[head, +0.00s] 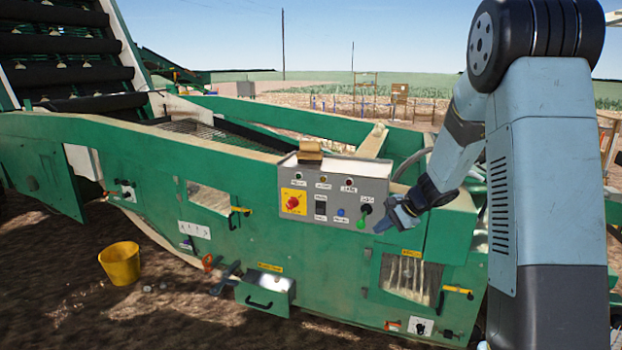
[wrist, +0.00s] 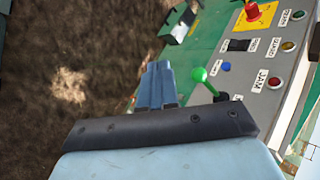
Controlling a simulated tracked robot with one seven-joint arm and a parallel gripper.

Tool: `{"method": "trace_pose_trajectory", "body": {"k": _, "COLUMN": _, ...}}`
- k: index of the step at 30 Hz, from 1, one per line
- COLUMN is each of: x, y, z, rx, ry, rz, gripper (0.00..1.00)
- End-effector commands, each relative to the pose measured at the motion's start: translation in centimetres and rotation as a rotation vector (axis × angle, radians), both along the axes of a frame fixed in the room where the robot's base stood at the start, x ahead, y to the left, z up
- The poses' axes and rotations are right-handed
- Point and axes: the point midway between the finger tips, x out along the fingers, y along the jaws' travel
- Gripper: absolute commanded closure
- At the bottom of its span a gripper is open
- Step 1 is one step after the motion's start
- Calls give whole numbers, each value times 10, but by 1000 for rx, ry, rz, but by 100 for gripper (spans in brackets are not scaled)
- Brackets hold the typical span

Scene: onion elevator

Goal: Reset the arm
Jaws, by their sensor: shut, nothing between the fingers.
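My arm reaches from the right in the head view, and my gripper (head: 383,226) is at the right end of the grey control panel (head: 336,177). The gripper is shut and empty. In the wrist view my gripper (wrist: 157,70) shows as blue fingers pressed together, beside a green-knobbed lever (wrist: 199,75). The fingers look close to the lever, but I cannot tell whether they touch it. The panel carries a red knob on a yellow plate (head: 293,202), a blue button (wrist: 226,66), a black switch and several small lamps.
The green machine (head: 150,150) fills the middle, with a small open drawer (head: 265,290) low on its side and a dark-barred conveyor (head: 70,60) at the left. A yellow bucket (head: 120,263) stands on bare soil. Open ground lies in front of the machine.

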Motion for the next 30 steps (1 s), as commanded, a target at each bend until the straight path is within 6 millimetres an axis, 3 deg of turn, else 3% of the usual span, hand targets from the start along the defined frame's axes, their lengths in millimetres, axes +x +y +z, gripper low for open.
{"method": "trace_pose_trajectory", "body": {"k": 3, "x": -26, "y": 8, "z": 34, "rx": -44, "ry": -40, "rz": 77, "gripper": 100}}
{"method": "trace_pose_trajectory", "body": {"k": 12, "x": -97, "y": 19, "z": 98, "rx": -175, "ry": -119, "rz": 259, "gripper": 100}}
{"method": "trace_pose_trajectory", "body": {"k": 21, "x": -172, "y": 20, "z": 143, "rx": -337, "ry": -196, "rz": 419, "gripper": 100}}
{"method": "trace_pose_trajectory", "body": {"k": 30, "x": -247, "y": 11, "z": 171, "rx": -527, "ry": -266, "rz": 554, "gripper": 100}}
